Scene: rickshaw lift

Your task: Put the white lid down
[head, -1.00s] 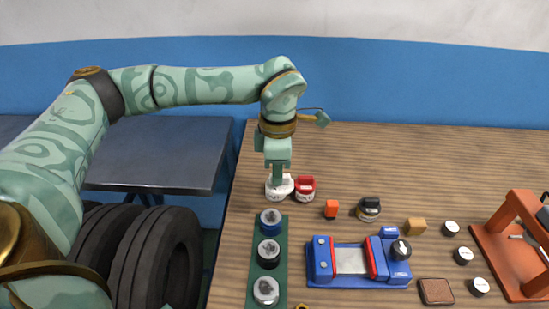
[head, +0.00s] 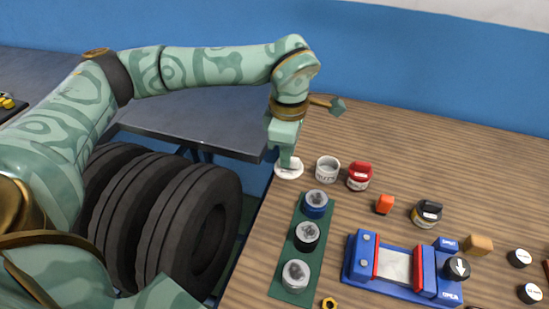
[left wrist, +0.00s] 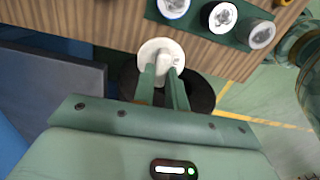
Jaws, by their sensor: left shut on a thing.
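The white lid (head: 289,171) is a round disc with a raised grip on top. My left gripper (head: 288,158) is shut on that grip from above, at the left edge of the wooden table. In the left wrist view my fingers (left wrist: 163,72) pinch the lid (left wrist: 149,50), which overlaps the table edge and a dark tyre below. I cannot tell whether the lid touches the wood. An open whitish jar (head: 327,170) stands just right of the lid, apart from it. My right gripper is out of view.
A red-lidded jar (head: 360,177) stands right of the open jar. A green strip (head: 291,262) holds several round pieces nearer me. Tyres (head: 205,225) stand left of the table. The far tabletop (head: 430,145) is clear.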

